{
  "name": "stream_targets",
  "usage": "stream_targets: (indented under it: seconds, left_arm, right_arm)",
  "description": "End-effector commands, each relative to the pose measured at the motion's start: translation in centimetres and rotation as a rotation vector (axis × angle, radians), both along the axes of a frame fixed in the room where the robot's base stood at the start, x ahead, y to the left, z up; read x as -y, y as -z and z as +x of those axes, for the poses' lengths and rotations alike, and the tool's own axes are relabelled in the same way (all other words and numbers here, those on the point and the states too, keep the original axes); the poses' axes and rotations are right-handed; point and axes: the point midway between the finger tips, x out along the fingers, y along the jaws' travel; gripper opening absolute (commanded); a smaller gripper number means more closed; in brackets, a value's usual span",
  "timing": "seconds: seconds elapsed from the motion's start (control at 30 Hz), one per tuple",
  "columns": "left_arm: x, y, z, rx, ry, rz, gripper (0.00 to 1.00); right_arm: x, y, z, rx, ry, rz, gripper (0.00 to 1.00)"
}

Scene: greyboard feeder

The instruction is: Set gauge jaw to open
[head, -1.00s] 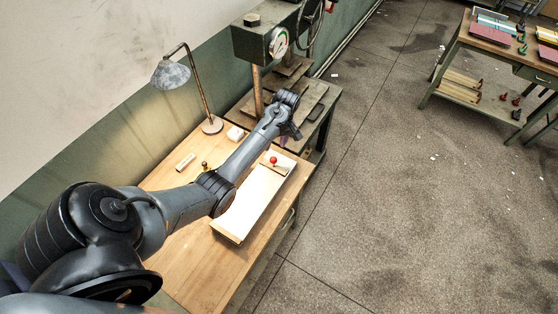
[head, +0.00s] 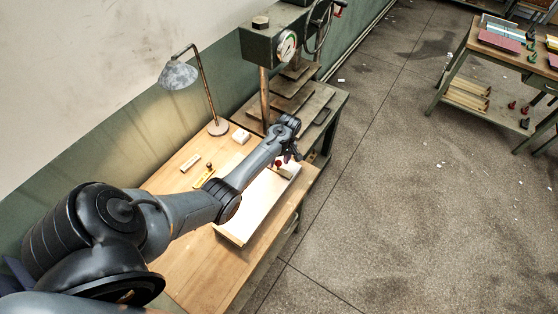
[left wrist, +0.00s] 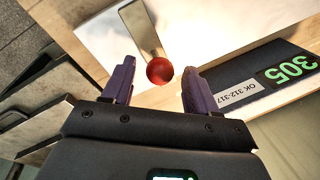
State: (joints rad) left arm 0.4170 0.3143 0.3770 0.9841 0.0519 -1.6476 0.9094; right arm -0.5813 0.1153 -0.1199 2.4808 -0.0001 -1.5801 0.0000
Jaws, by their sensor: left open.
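A red ball knob (left wrist: 159,70) sits on the end of a flat metal lever (left wrist: 142,30) in the left wrist view. The knob also shows in the head view (head: 279,163), at the far end of a long white-topped feeder (head: 250,214). My left gripper (left wrist: 158,82) is open, with its two purple fingers on either side of the knob in the picture. I cannot tell whether they touch it. A dark panel (left wrist: 245,75) reads 305 in green and bears a label "OK 312-317". My right gripper is not in view.
The feeder lies on a wooden bench (head: 190,245). A desk lamp (head: 178,75), a small white block (head: 241,136) and a brass-coloured piece (head: 204,177) stand behind my arm. A press with a dial (head: 287,45) stands beyond the bench.

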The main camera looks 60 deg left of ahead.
Motion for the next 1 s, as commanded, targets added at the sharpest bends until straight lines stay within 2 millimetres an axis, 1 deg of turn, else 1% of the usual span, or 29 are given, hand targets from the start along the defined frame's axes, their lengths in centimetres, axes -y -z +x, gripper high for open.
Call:
stream_targets:
  seconds: [0.3,0.37,0.6,0.7,0.9,0.97,1.0]
  left_arm:
    - [0.0,0.2,-0.1,0.0,0.0,0.0,0.58]
    - [0.0,0.2,-0.1,0.0,0.0,0.0,0.51]
    - [0.0,0.2,-0.1,0.0,0.0,0.0,0.14]
    - [0.0,0.2,0.0,0.0,0.0,0.0,0.0]
    - [-0.1,0.2,0.0,0.0,-0.002,0.0,0.0]
    - [-0.9,0.3,-0.1,0.0,-0.011,0.002,0.0]
    - [-1.7,0.5,-0.1,-0.001,-0.021,0.002,0.0]
  right_arm:
    - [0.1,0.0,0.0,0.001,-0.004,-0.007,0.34]
    - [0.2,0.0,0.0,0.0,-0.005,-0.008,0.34]
    - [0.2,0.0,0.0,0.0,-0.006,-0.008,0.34]
    - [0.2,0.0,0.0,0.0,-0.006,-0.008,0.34]
    - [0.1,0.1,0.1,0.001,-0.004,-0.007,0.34]
    - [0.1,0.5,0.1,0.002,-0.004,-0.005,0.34]
    - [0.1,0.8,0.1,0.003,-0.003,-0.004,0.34]
